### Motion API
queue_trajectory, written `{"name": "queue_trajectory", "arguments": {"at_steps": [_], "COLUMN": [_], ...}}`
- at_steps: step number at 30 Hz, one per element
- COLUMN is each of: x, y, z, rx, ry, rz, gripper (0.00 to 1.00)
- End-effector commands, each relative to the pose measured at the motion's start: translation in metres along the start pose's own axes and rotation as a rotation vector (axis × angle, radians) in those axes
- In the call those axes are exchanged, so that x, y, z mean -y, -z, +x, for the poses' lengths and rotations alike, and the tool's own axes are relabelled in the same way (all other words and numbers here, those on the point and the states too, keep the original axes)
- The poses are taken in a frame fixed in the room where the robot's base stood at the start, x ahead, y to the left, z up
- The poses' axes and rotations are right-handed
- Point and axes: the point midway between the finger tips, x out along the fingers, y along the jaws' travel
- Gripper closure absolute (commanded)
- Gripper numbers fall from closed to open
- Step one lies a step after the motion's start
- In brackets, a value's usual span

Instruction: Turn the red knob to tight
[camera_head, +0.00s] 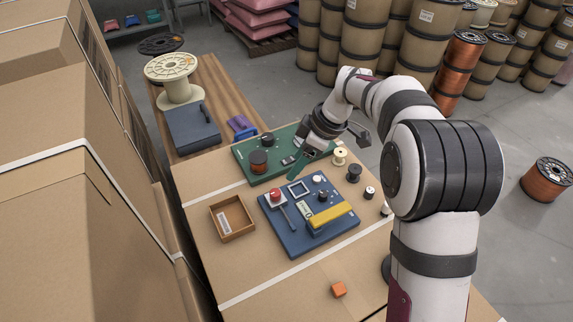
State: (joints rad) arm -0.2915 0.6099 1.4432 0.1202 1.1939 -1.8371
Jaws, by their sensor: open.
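A small round red part (275,194), which looks like the red knob, sits on a pale square base at the upper left of the blue panel (290,238). Its markings are too small to read, so its turn position cannot be told. My gripper (322,143) is open, over the right part of the green board (243,153), behind and to the right of the red part. It is apart from the red part. My gripper hides some of the green board, and its fingertips are small and hard to make out.
The blue panel also bears a yellow bar (333,217), a grey lever and small knobs. A dark-topped copper spool (259,161) stands on the green board. Small spools (353,173) stand right.

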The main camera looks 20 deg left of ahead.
Motion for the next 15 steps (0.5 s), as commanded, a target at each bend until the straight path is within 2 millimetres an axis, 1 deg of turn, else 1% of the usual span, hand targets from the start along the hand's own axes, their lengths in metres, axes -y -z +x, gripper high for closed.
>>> {"name": "queue_trajectory", "arguments": {"at_steps": [3,9,12,15], "x": [0.002,0.002,0.002,0.001], "y": [-0.001,-0.001,-0.002,-0.001], "z": [0.035,0.094,0.115,0.128], "rx": [0.003,0.003,0.003,0.002], "ry": [0.006,0.004,0.003,0.001], "rz": [0.003,0.003,0.004,0.004], "gripper": [0.33,0.33,0.33,0.33]}}
